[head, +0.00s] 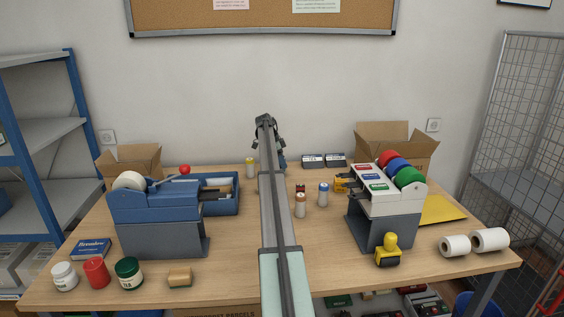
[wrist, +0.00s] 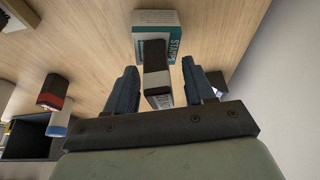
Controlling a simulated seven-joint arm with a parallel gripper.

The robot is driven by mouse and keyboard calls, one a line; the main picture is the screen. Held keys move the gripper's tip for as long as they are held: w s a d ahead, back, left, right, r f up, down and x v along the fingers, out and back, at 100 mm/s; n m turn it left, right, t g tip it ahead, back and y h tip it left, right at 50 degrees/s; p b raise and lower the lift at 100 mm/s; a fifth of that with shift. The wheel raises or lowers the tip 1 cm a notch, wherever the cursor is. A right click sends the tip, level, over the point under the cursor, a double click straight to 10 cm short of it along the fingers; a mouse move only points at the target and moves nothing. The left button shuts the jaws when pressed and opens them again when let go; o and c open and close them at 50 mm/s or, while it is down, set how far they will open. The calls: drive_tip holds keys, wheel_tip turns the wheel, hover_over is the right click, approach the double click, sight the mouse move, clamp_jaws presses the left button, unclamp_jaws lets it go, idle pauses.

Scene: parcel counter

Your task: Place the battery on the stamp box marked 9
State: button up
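My gripper (head: 281,162) is low near the wall at the back of the table. In the wrist view my gripper (wrist: 160,67) has its two blue fingers apart, with a black, white-banded block (wrist: 157,85) that looks like the battery between them. A gap shows at its right side. The block overlaps the near edge of a teal and white stamp box (wrist: 155,18); whether it rests on it I cannot tell. Two dark stamp boxes with pale labels, one left (head: 312,161) and one right (head: 335,160), stand right of my gripper. Their numbers are too small to read.
A red-and-black block (head: 300,188), a blue-and-white cylinder (head: 323,194) and a brown-and-white one (head: 300,205) stand right of my arm. A tape machine (head: 385,205) is on the right, a blue one (head: 155,210) on the left.

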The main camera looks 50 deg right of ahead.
drive_tip(key=shift+r, duration=0.15)
drive_tip(key=v, duration=1.2)
